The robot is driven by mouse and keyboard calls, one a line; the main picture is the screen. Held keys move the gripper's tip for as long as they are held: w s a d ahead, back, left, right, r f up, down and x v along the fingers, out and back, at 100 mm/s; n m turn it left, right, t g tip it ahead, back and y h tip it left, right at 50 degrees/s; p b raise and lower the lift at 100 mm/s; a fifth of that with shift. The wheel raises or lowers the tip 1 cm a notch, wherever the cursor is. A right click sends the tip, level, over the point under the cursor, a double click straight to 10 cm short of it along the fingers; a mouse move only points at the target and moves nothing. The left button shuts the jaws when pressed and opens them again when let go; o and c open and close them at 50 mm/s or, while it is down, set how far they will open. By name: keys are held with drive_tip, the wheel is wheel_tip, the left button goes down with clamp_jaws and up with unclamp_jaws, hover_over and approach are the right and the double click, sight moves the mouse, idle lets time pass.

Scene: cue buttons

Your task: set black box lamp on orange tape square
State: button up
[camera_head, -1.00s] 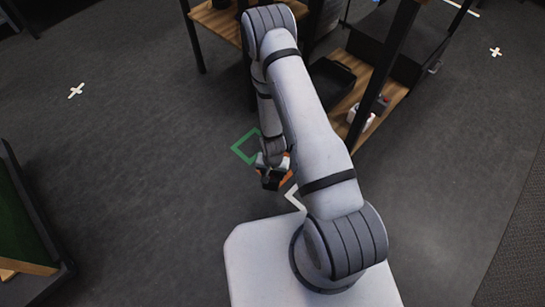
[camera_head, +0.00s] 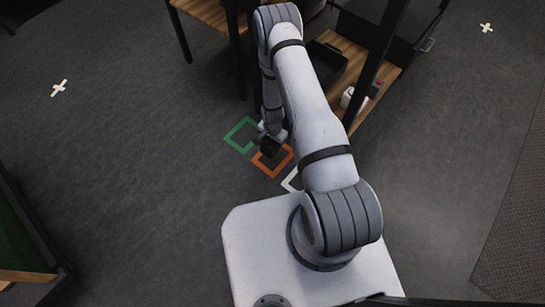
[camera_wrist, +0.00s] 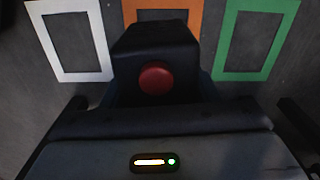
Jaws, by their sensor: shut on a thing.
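The black box lamp (camera_head: 269,150) is a small dark box held by my gripper (camera_head: 270,139). In the wrist view the black box lamp (camera_wrist: 150,48) shows a round red dome on its face. The orange tape square (camera_head: 264,169) is on the floor, and in the head view the box overlaps its upper left part. In the wrist view the orange tape square (camera_wrist: 191,19) is partly hidden behind the box. My gripper is shut on the box; its fingertips are hard to make out. Whether the box touches the floor cannot be told.
A green tape square (camera_head: 234,133) lies on one side of the orange one and a white tape square (camera_head: 289,183) on the other. A shelf unit (camera_head: 206,14) with wooden boards stands behind. The dark floor to the left is open.

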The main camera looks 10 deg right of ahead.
drive_tip(key=shift+w+d+f+m, duration=0.25)
drive_tip(key=shift+w+f, duration=0.1)
drive_tip(key=shift+f, duration=0.15)
drive_tip(key=shift+w+d+f+m, duration=0.15)
drive_tip(key=shift+w+d+f, duration=0.1)
drive_tip(key=shift+w+f, duration=0.15)
wheel_tip(320, 180, down, 6)
drive_tip(key=b, duration=0.2)
drive_tip(key=shift+s+r+b, duration=0.1)
drive_tip(key=shift+r+b, duration=0.15)
drive_tip(key=shift+b, duration=0.1)
drive_tip(key=shift+f+b, duration=0.7)
drive_tip(key=shift+f, duration=1.1)
drive_tip(key=shift+f, duration=0.15)
drive_tip(key=o, duration=1.3)
